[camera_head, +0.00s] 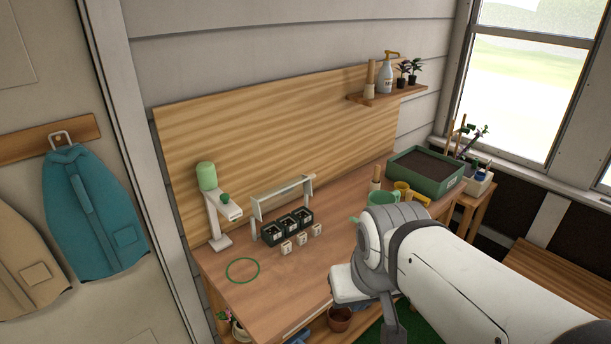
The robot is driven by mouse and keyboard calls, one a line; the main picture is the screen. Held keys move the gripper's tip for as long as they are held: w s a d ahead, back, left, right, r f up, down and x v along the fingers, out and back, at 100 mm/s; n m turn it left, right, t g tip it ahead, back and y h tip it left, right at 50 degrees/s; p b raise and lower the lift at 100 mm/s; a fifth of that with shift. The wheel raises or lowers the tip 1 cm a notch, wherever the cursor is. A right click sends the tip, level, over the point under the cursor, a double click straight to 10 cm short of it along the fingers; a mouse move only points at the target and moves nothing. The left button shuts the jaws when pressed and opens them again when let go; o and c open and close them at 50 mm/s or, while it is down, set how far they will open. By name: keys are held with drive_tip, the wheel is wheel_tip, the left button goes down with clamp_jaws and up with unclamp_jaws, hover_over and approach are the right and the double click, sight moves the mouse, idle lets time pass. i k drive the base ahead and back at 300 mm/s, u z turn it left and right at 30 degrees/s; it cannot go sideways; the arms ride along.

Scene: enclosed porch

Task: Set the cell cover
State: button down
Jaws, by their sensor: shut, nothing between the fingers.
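Three small black cells (287,228) stand in a row on the wooden bench. A pale, partly see-through panel on a frame (283,194) stands behind and above them; it may be the cell cover, but I cannot tell for sure. Three small whitish labelled blocks (302,239) sit in front of the cells. My white arm reaches in from the lower right, and its grey joint is over the right part of the bench. My gripper's fingertips cannot be made out. The arm hides part of the bench.
A thin green ring (242,270) lies at the bench's left front. A white stand with a green top (207,178) is behind it. A green soil tray (425,172) and a green mug (383,198) are at the right.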

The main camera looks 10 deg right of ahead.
sight(307, 181)
drive_tip(key=u, duration=0.05)
drive_tip(key=k, duration=0.85)
drive_tip(key=z, duration=0.5)
drive_tip(key=i, duration=1.85)
drive_tip(key=u, duration=0.75)
